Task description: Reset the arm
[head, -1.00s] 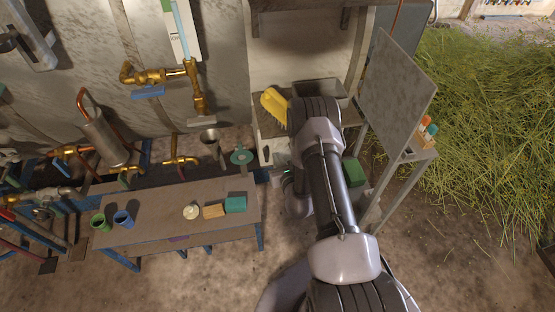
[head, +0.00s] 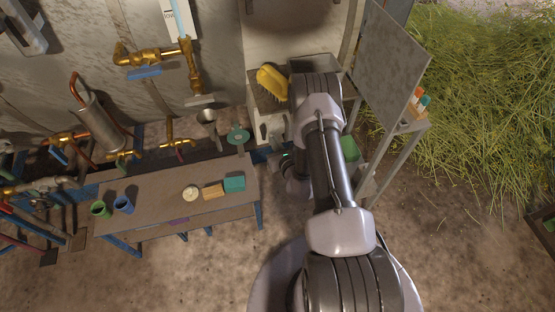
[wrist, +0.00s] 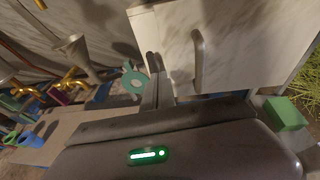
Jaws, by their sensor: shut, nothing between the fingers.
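My gripper (head: 280,160) is partly visible in the head view, low beside the cabinet and right of the workbench. My own arm hides much of it. In the wrist view its dark housing (wrist: 190,150) with a lit green strip fills the bottom. My arm is folded, reaching forward and then bending down. A pale cabinet door with a handle (wrist: 198,60) is just beyond the gripper in the wrist view.
A grey panel (head: 388,65) stands right of my arm. Floor at lower right is clear.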

